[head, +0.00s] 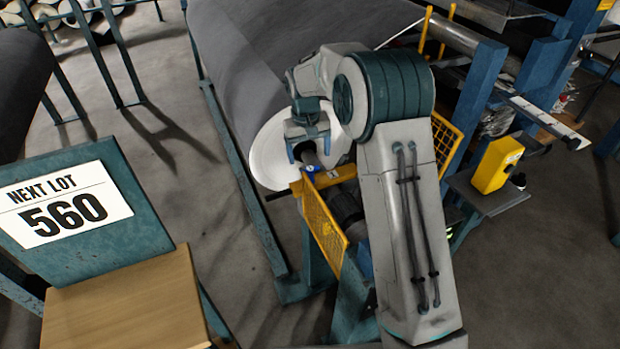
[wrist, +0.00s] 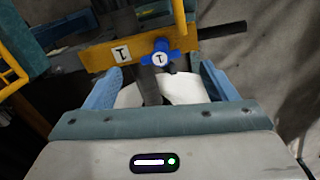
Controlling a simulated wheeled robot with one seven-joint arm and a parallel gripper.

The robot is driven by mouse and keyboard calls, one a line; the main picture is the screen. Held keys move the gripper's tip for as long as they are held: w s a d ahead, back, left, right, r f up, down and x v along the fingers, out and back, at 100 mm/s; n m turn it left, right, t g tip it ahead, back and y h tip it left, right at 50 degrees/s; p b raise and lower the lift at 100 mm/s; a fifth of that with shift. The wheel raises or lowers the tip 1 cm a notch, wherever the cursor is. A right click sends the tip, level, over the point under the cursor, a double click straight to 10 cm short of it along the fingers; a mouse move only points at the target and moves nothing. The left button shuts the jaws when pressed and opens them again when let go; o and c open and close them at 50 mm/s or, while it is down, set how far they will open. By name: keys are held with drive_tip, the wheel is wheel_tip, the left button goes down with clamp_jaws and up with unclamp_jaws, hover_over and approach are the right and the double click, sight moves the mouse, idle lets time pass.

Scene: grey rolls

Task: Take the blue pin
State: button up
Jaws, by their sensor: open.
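The blue pin (wrist: 161,54) has a lobed blue head with a round white "T" label. In the head view the pin (head: 311,169) is a small blue spot just below my gripper (head: 307,152). In the wrist view my gripper (wrist: 161,72) is open, with one blue finger on each side of the pin's line. The pin appears just ahead of the fingertips, with gaps on both sides. I see no contact. The pin's shank is hidden.
A large grey roll (head: 290,50) with a white end (head: 268,150) lies beside my gripper. Yellow mesh guards (head: 323,225) stand close by. A "NEXT LOT 560" sign (head: 65,204) and wooden seat (head: 125,300) are at left. A yellow box (head: 496,165) is at right.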

sight(310, 168)
drive_tip(key=f, duration=0.9)
drive_tip(key=shift+w+d+f+b, duration=0.1)
drive_tip(key=shift+w+d+b, duration=0.2)
drive_tip(key=shift+b, duration=0.1)
drive_tip(key=shift+c, duration=0.3)
drive_tip(key=c, duration=1)
